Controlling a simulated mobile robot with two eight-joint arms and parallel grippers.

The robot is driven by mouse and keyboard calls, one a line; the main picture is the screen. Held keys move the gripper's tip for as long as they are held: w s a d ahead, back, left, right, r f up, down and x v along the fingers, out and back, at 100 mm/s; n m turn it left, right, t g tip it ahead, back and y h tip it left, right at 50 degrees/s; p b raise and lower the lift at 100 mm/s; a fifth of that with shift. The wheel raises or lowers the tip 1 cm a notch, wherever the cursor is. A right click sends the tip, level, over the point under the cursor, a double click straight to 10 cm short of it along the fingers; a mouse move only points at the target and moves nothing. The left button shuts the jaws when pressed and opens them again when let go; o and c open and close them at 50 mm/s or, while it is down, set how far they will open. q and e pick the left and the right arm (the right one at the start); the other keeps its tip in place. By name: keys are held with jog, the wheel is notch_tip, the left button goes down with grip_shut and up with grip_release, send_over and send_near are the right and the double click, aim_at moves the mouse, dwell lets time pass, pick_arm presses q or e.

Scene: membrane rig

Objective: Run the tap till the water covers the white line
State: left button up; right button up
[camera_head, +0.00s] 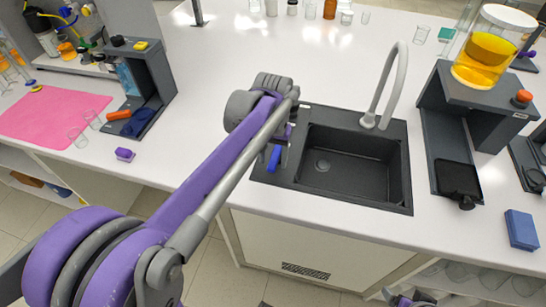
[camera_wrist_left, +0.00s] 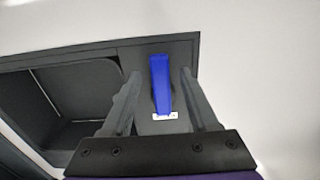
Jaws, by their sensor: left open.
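The dark sink (camera_head: 350,165) is set into the white bench, with no visible water in its basin. A grey curved tap spout (camera_head: 400,70) rises behind it and no stream shows. A blue lever (camera_head: 274,158) stands on the sink's left ledge. My left gripper (camera_head: 280,145) is over that ledge, partly hidden by its own arm. In the left wrist view, its open fingers (camera_wrist_left: 160,92) stand either side of the blue lever (camera_wrist_left: 160,80), with gaps on both sides. A small white label lies below the lever.
A dark stand with a yellow-liquid vessel (camera_head: 484,50) is right of the sink, with a blue block (camera_head: 521,230) near the front edge. A pink mat (camera_head: 50,112), glass beakers and a dark rack (camera_head: 150,75) are at left. Bench behind the sink is mostly clear.

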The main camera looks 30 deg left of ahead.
pick_arm(q)
grip_shut()
dwell(1.3)
